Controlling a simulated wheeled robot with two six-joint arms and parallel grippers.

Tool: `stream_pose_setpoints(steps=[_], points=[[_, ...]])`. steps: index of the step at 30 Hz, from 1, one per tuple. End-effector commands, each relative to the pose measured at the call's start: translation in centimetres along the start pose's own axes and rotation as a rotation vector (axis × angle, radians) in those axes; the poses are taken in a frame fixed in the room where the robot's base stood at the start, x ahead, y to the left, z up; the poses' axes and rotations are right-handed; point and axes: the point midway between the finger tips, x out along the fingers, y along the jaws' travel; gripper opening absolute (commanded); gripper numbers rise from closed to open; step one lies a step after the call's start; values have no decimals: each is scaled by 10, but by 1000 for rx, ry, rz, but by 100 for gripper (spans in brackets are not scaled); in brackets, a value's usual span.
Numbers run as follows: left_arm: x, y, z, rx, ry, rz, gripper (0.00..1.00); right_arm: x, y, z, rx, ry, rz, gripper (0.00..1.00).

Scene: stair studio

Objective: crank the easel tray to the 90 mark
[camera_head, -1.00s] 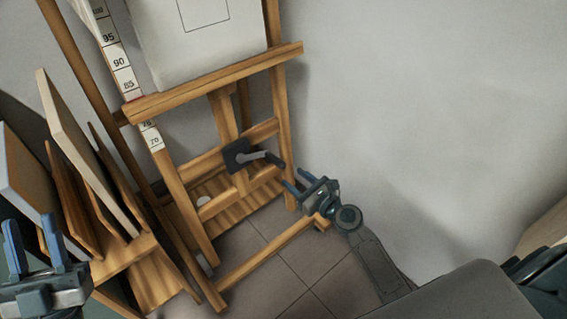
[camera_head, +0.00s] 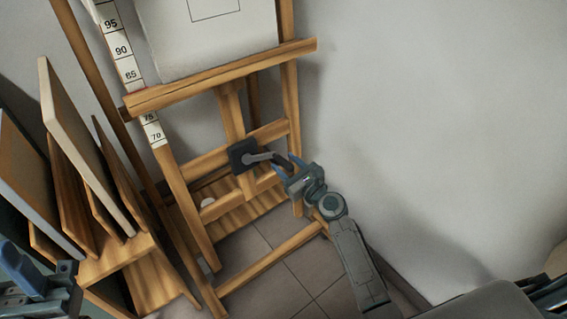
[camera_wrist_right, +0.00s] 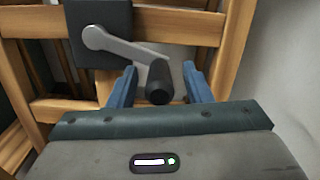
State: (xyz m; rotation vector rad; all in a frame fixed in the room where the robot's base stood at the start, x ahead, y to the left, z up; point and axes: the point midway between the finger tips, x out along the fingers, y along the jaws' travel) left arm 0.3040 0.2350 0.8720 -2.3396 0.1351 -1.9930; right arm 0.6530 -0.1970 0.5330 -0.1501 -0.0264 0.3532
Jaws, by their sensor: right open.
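The wooden easel stands against the wall, and its tray (camera_head: 225,75) crosses the numbered scale (camera_head: 122,55) between the 75 label and the label above it. The label below 90 reads like 65 or 85. A crank (camera_head: 262,157) with a dark square plate and grey arm sits below the tray, its arm pointing right. My right gripper (camera_head: 287,166) is open at the crank's dark handle. In the right wrist view the handle (camera_wrist_right: 159,82) lies between the two blue fingers, with gaps showing. My left gripper (camera_head: 20,268) is at the lower left, partly cut off.
A white canvas (camera_head: 205,40) rests on the tray. A wooden rack (camera_head: 120,260) with several leaning boards stands left of the easel. The easel's foot bar (camera_head: 270,258) runs along the tiled floor. The wall side at right is clear.

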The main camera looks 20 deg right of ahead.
Motion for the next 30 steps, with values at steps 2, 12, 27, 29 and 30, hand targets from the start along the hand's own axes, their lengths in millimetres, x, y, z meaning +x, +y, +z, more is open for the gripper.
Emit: stream_pose_setpoints(steps=[2, 12, 27, 29, 30], points=[[-1, 0, 0, 0, 3, -1, 36, 9, 0, 0, 2, -1, 0, 45], [-1, 0, 0, 0, 3, -2, 36, 16, 0, 0, 0, 0, 0, 45], [0, 0, 0, 0, 4, -2, 36, 16, 0, 0, 4, 0, 0, 0], [0, 0, 0, 1, 4, -3, 36, 15, -1, -1, 11, 0, -1, 0], [0, 0, 0, 1, 4, -3, 36, 15, -2, -2, 18, 1, -1, 0]])
